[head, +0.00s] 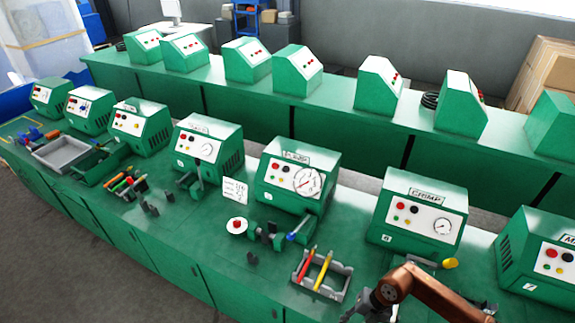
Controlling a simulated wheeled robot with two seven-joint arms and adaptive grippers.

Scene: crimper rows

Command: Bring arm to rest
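My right arm comes in from the bottom right as a copper-coloured link. Its gripper (368,306) is at the bottom edge, partly cut off, in front of the crimp machine (418,214) and just right of a grey rack (322,276) with a red and a yellow handle standing in it. The fingers are too small and cropped to tell whether they are open or shut, and no held thing is clear. My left gripper is not in view.
A row of green machines stands on the green bench (215,248). Small dark fixtures (265,234), a white disc with a red centre (237,226), a yellow knob (450,263) and a grey tray (62,153) are on it. A second bench row (335,107) stands behind.

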